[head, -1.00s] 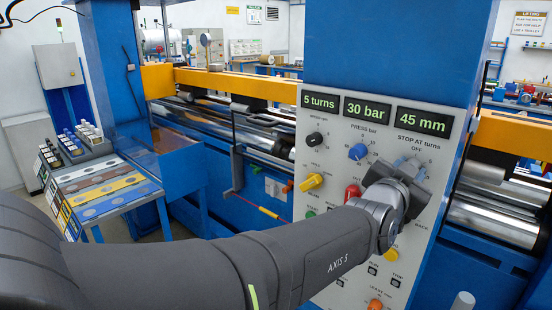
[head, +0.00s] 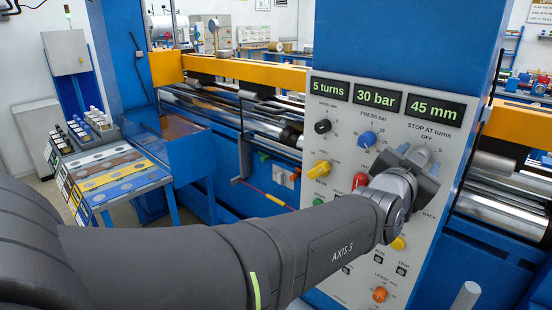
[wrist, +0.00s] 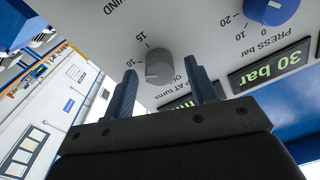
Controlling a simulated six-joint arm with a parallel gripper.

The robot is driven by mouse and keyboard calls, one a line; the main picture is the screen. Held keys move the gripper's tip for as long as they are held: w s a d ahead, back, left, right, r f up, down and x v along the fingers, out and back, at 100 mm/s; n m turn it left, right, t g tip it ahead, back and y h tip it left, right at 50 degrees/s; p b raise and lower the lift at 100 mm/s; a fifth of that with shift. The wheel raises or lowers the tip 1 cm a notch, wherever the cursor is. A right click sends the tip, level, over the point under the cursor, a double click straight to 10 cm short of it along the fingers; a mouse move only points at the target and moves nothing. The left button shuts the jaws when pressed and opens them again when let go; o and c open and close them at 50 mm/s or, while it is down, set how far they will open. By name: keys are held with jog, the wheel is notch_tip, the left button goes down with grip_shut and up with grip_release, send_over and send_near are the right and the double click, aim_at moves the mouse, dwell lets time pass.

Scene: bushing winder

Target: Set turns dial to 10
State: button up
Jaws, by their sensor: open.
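The turns dial (wrist: 159,66) is a grey round knob under the "STOP AT turns" lettering on the pale control panel (head: 335,215). In the wrist view it shows upside down, with 10 and 15 printed beside it; its pointer mark is too unclear to read. My gripper (wrist: 161,75) is open, one finger on each side of the knob; I cannot tell whether they touch it. In the head view my gripper (head: 408,172) hides most of the knob. The turns display (head: 328,89) reads "5 turns".
The displays beside it read "30 bar" (head: 376,98) and "45 mm" (head: 434,108). A blue press knob (head: 367,139), a black knob (head: 323,127), a yellow knob (head: 319,168) and a red knob (head: 360,180) sit close to my gripper.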

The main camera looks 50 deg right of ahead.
jog(key=a, duration=1.6)
jog(key=shift+s+a+f, duration=0.15)
jog(key=shift+a+f, duration=0.1)
jog(key=shift+a, duration=0.15)
jog(key=shift+d, duration=0.1)
jog(key=d, duration=1.6)
jog(key=shift+d+r, duration=0.3)
jog(key=shift+d, duration=0.05)
jog(key=shift+a, duration=0.1)
jog(key=n, duration=0.9)
jog(key=shift+w+d+n, duration=0.2)
jog(key=shift+d+n, duration=0.1)
jog(key=shift+d, duration=0.1)
dwell(2.0)
dwell(0.3)
